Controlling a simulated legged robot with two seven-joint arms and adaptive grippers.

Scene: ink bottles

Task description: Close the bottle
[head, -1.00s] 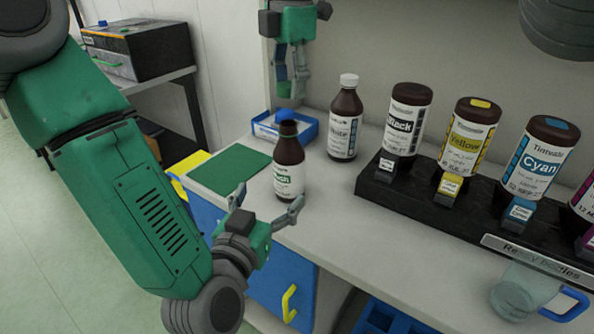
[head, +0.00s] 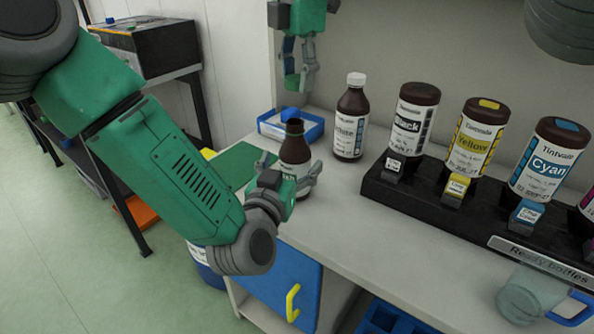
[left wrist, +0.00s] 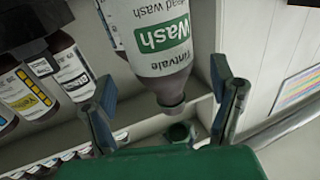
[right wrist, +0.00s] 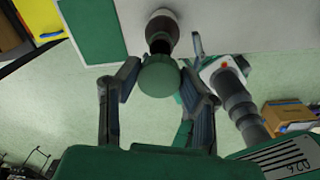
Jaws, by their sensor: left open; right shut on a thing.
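A brown bottle (head: 295,147) with a white and green label stands upright on the bench. Its label reads "Wash" in the left wrist view (left wrist: 163,38), where its narrow neck shows. My left gripper (head: 290,172) is open, with its fingers on either side of the bottle; contact cannot be made out. My right gripper (head: 299,86) is above the bottle, shut on a round green cap (right wrist: 160,76). In the right wrist view the bottle (right wrist: 162,28) shows just beyond the cap, apart from the fingers.
A white-capped bottle (head: 351,117) stands to the right. A black rack (head: 420,197) holds several inverted ink bottles. A blue tray (head: 313,133) lies behind the bottle and a green mat (head: 237,172) to its left. A clear jug (head: 530,296) is at the front right.

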